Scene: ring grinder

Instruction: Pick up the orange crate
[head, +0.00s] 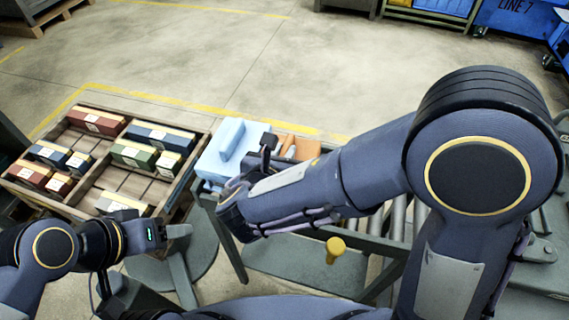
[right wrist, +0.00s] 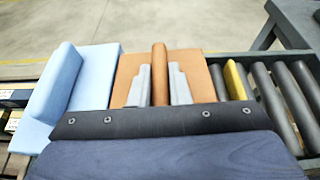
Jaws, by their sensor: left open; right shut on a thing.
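The orange crate (head: 306,148) sits on the roller conveyor, partly hidden behind my right arm in the head view. In the right wrist view the orange crate (right wrist: 205,70) shows a raised ridge along its middle. My right gripper (right wrist: 160,84) is shut on this ridge, with one grey finger on each side. In the head view my right gripper (head: 290,152) is mostly hidden by its own wrist. My left gripper (head: 182,252) is open and empty at the lower left, in front of the wooden tray and well apart from the orange crate.
A light blue crate (head: 228,140) stands just left of the orange one. A wooden tray (head: 190,147) with several red, blue and green boxes lies further left. Conveyor rollers (right wrist: 290,95) and a yellow piece (right wrist: 235,80) are to the right.

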